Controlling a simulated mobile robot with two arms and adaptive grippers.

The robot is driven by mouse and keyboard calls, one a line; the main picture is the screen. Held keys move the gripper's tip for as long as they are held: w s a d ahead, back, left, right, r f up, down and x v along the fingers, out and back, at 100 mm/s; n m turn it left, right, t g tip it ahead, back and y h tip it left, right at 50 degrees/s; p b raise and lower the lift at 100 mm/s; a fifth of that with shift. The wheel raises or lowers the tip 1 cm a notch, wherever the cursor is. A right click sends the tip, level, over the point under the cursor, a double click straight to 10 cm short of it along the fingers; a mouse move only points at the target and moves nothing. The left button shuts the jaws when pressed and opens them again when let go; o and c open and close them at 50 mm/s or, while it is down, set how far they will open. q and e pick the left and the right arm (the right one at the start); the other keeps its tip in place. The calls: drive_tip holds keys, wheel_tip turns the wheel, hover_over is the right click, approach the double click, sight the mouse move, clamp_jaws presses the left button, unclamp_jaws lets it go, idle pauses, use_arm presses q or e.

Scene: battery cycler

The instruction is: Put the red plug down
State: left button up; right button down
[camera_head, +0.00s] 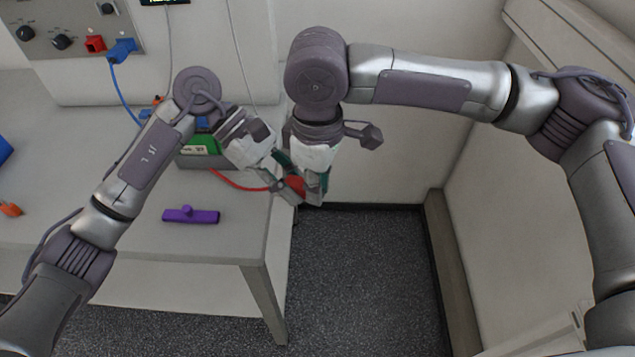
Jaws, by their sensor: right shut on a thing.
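The red plug (294,184) is held off the right end of the table, above the floor. Its red cable (236,184) runs left to the green-topped box on the table. My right gripper (315,188) points down and is shut on the red plug, which it partly covers. My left gripper (284,180) reaches in from the left, with its fingertips close beside the plug. The overlap hides whether its fingers touch the plug or how far apart they are.
The grey table (225,250) has a purple T-shaped piece (191,215) near its front edge. A green-topped box (199,146) stands behind my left arm. The panel at the back holds a red socket (95,44) and a blue plug (122,50). The table's front right is clear.

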use_arm(q)
drive_tip(key=o, duration=0.5)
drive_tip(key=shift+o, duration=0.2)
drive_tip(key=shift+r, duration=0.1)
